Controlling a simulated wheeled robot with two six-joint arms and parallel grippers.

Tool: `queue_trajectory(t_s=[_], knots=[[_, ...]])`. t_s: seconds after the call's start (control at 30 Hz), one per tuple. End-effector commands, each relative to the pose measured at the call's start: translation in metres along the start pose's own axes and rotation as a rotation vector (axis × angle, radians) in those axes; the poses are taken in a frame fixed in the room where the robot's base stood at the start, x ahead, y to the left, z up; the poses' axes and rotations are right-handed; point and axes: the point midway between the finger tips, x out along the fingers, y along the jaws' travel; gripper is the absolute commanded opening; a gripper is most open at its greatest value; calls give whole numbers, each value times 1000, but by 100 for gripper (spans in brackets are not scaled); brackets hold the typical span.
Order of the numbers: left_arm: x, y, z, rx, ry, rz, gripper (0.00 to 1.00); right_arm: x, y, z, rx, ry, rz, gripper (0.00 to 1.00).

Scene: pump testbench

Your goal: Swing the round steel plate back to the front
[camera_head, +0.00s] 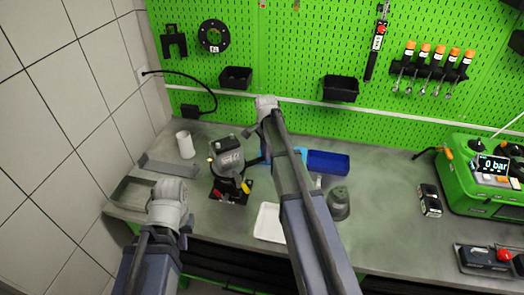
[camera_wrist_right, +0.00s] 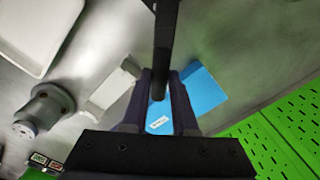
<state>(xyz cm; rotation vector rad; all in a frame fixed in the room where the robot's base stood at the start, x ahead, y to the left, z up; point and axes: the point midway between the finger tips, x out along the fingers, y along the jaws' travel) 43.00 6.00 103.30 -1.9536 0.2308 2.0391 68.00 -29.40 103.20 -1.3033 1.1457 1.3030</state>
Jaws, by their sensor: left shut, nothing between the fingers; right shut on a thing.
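A dark pump unit (camera_head: 228,160) with a rounded grey top, a yellow lever and a red knob stands on the bench, left of centre. I cannot clearly pick out the round steel plate. My right gripper (camera_wrist_right: 158,88) is shut on a dark narrow bar (camera_wrist_right: 165,40), seen end-on or edge-on. I cannot tell whether this bar is part of the plate. In the head view my right arm hides most of that gripper, just right of the pump. My left gripper (camera_head: 168,215) is shut and empty, low in front of the bench's left part; its fingertips are mostly hidden.
A blue bin (camera_head: 328,162), a white tray (camera_head: 269,222) and a grey stepped part (camera_head: 339,203) lie right of the pump. A white cup (camera_head: 185,144) and metal trays (camera_head: 133,192) are to its left. A green pressure device (camera_head: 470,185) stands far right.

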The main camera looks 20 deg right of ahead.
Motion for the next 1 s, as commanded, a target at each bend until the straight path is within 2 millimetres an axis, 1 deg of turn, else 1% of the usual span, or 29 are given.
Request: queue_trajectory(t_s=[0.03,0.2,0.57,1.0], knots=[[0,0,0,0,0,0,0,0,6,0,25,0,1,0],[0,0,0,0,0,0,0,0,19,2,108,0,1,0],[0,0,0,0,0,0,0,0,46,7,289,0,1,0],[0,0,0,0,0,0,0,0,74,19,499,0,1,0]])
